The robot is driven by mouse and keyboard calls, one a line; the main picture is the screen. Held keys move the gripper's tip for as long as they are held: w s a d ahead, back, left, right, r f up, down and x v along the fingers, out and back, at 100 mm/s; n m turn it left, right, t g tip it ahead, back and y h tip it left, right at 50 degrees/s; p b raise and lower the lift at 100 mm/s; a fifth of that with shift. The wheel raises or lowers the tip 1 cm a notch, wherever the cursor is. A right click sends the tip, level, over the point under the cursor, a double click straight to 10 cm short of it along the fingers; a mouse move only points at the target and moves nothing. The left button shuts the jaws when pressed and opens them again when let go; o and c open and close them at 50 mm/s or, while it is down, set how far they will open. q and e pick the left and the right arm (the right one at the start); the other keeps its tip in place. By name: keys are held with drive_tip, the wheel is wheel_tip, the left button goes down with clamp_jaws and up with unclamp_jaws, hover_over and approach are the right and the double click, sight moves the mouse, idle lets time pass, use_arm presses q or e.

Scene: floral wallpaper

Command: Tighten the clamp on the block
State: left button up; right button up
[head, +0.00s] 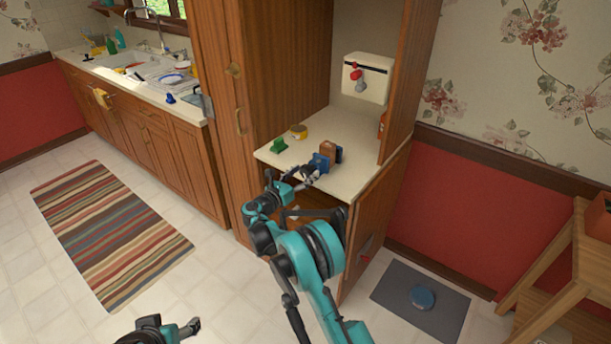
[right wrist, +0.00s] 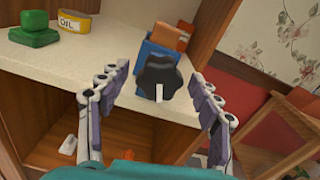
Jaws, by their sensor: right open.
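The clamp (head: 320,162) is blue and sits near the front edge of the cabinet counter. In the right wrist view the blue clamp (right wrist: 147,53) has a black star-shaped knob (right wrist: 160,74) with a white mark, facing me. The wooden block (head: 328,149) is brown and stands at the clamp; it also shows behind the knob in the right wrist view (right wrist: 172,35). My right gripper (head: 307,173) is in front of the clamp. In the right wrist view its open fingers (right wrist: 163,96) lie on either side of the knob, apart from it. My left gripper (head: 192,327) is low at the bottom, away from the counter.
A green object (head: 279,146) and a yellow oil tin (head: 299,131) stand on the counter (head: 345,185) left of the clamp. The cabinet side wall is at right. A blue round object (head: 422,297) lies on a grey floor mat (head: 395,285).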

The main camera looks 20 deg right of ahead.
drive_tip(key=shift+w+d, duration=0.3)
drive_tip(key=shift+d, duration=0.05)
drive_tip(key=c, duration=1.2)
drive_tip(key=shift+o, duration=0.2)
drive_tip(key=shift+m, duration=0.4)
